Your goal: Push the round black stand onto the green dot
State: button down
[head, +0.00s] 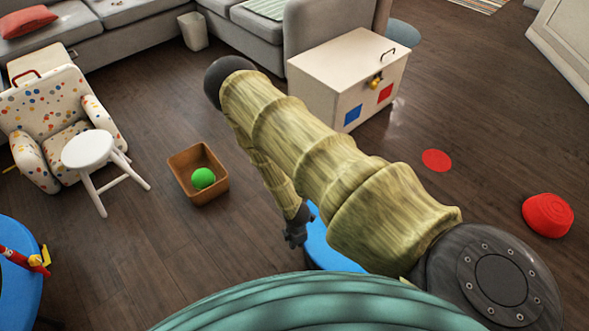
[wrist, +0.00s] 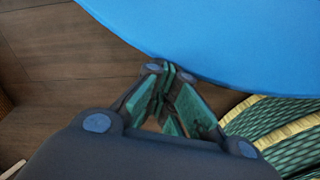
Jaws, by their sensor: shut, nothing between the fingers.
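My gripper (head: 296,233) is shut and empty, pointing down beside the near blue round surface (head: 325,250). In the wrist view its closed fingertips (wrist: 167,69) are at the edge of the blue surface (wrist: 225,35); I cannot tell whether they touch it. I see no round black stand and no green dot in either view. My arm hides much of the blue surface and part of the floor.
A brown box (head: 187,165) with a green ball (head: 203,178) stands on the wooden floor. A white stool (head: 88,147), dotted armchair (head: 42,103) and blue table (head: 18,285) are left. A white chest (head: 325,72), red dot (head: 437,160) and red bowl-like thing (head: 547,215) are right.

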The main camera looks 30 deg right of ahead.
jog(key=shift+s+d, duration=0.1)
jog(key=w+a+r+p, duration=0.1)
jog(key=a+r, duration=0.3)
jog(key=r, duration=0.6)
jog(key=shift+p, duration=0.5)
jog(key=shift+a, duration=0.1)
jog(key=s+a+r+m, duration=0.2)
jog(key=s+r+m, duration=0.3)
jog(key=s+m, duration=0.35)
jog(key=s+a+r+m, duration=0.2)
jog(key=s+r+m, duration=0.2)
jog(key=s+m, duration=0.4)
notch_tip(320, 180, up, 18)
jog(key=s+p, duration=0.2)
jog(key=p, duration=1.5)
